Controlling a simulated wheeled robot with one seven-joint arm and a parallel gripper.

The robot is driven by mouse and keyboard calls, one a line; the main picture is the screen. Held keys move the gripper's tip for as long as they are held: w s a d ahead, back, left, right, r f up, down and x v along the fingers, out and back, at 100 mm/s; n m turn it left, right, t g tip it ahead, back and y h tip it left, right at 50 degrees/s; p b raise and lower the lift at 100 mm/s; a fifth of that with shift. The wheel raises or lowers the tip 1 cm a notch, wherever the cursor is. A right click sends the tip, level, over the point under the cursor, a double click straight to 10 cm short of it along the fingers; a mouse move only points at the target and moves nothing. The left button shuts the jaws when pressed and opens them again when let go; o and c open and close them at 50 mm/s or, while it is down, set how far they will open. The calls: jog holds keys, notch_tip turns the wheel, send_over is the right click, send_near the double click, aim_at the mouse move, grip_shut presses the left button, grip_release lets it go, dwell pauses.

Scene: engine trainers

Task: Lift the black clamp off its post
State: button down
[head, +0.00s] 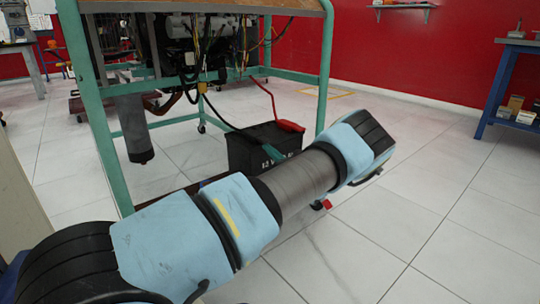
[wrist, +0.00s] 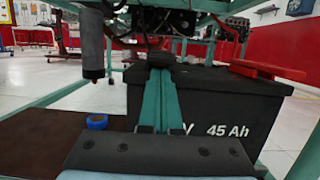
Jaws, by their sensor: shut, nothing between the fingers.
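The black battery (head: 262,146) stands on a low surface beneath the bench; it also shows in the wrist view (wrist: 222,105), marked 45 Ah. A red clamp (head: 289,125) sits on its right part, and shows in the wrist view (wrist: 268,70). The black clamp is hard to make out: dark shapes lie around my fingertips, against the dark battery. In the wrist view my gripper (wrist: 160,72) has its teal fingers together, shut and empty, in front of the battery's left part. I cannot tell whether it touches the clamp.
The bench's green frame (head: 97,135) stands around the battery, with an engine and hanging wires above. A dark cylinder (head: 133,125) hangs at the left. A blue ring-like item (wrist: 97,121) lies on the brown surface. Tiled floor is clear at right.

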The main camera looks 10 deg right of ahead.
aim_at(270, 141)
jog(key=shift+r, duration=0.15)
jog(key=shift+r+p, duration=0.4)
jog(key=shift+p, duration=0.65)
jog(key=shift+r+g+p, duration=0.2)
jog(key=shift+g+p, duration=0.1)
jog(key=shift+p, duration=0.1)
jog(key=r+p, duration=0.1)
jog(key=p, duration=0.1)
jog(key=shift+d+r+g+h+p, duration=0.1)
jog(key=shift+r+g+h+p, duration=0.2)
jog(key=shift+r+g+p, duration=0.1)
jog(key=r+g+p, duration=0.1)
jog(key=r+p, duration=0.1)
jog(key=p, duration=0.2)
jog(key=w+r+g+h+p, duration=0.1)
jog(key=r+g+p, duration=0.1)
jog(key=p, duration=0.2)
jog(key=r+g+h+p, duration=0.1)
jog(key=r+p, duration=0.1)
jog(key=p, duration=0.2)
jog(key=shift+w+a+r, duration=0.15)
jog(key=shift+a+r, duration=0.25)
jog(key=w+a+r+g+h+p, duration=0.3)
jog(key=w+r+g+p, duration=0.3)
jog(key=p, duration=0.8)
jog(key=shift+w+g, duration=0.3)
jog(key=shift+w, duration=0.1)
jog(key=shift+w+a+r, duration=0.15)
jog(key=shift+a+r, duration=0.05)
